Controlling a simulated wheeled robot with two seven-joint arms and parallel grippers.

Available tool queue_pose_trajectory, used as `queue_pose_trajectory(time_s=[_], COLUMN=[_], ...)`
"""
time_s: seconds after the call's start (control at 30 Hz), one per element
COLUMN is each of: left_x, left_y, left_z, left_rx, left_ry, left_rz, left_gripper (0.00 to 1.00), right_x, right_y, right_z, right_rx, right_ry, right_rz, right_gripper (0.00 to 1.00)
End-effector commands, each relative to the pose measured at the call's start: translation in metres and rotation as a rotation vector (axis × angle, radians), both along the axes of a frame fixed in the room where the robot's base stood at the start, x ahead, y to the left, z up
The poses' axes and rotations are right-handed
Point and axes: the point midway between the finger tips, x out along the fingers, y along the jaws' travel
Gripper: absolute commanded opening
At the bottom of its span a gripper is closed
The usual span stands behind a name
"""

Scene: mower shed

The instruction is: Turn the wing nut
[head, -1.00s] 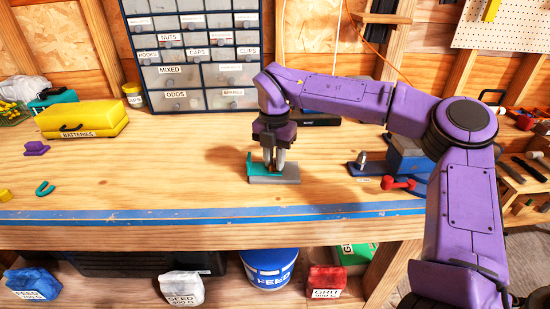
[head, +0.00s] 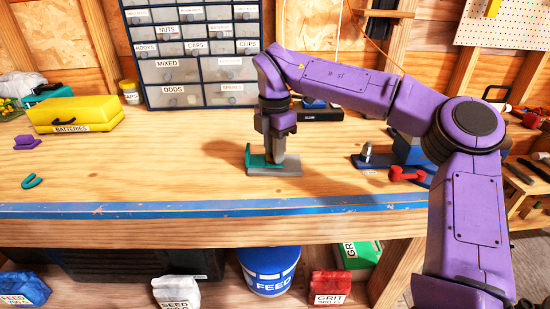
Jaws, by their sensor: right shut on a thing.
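My right gripper (head: 277,158) points straight down over a small grey block (head: 273,171) with a teal bracket (head: 255,160) on it, near the middle of the bench. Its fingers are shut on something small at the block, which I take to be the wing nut. The fingers hide it, so its shape and angle cannot be seen. The teal bracket stands just left of the fingers. My left gripper does not show.
A blue base with an upright metal post (head: 367,151) and a red part (head: 407,174) lie to the right. A drawer cabinet (head: 195,75) stands behind. The bench front is clear.

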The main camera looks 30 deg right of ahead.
Motion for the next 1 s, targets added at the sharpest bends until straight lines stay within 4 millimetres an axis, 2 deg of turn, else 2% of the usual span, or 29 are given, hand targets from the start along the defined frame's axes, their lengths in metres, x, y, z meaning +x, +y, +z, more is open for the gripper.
queue_pose_trajectory(time_s=[0.03, 0.3, 0.83, 0.87, 0.9, 0.93, 1.0], left_x=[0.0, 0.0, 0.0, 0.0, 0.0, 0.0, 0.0], left_y=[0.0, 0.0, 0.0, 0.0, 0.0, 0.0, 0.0], left_z=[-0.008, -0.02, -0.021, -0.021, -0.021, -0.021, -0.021], left_rx=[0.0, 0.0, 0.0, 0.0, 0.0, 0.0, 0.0], left_ry=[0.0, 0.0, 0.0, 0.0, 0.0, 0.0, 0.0], left_rz=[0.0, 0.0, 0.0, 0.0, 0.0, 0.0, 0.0], left_gripper=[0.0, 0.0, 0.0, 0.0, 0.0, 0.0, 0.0], right_x=[0.0, 0.0, 0.0, 0.0, 0.0, 0.0, 0.0], right_y=[0.0, 0.0, 0.0, 0.0, 0.0, 0.0, 0.0], right_z=[-0.005, -0.003, -0.001, -0.001, -0.001, -0.001, -0.001], right_rx=[-0.001, 0.0, 0.0, 0.0, 0.0, 0.0, 0.0], right_ry=[0.001, 0.003, 0.004, 0.004, 0.004, 0.004, 0.003], right_rz=[-0.025, -0.127, -0.152, -0.152, -0.152, -0.152, -0.152], right_gripper=[0.0, 0.0, 0.0, 0.28, 0.41, 0.48, 0.48])
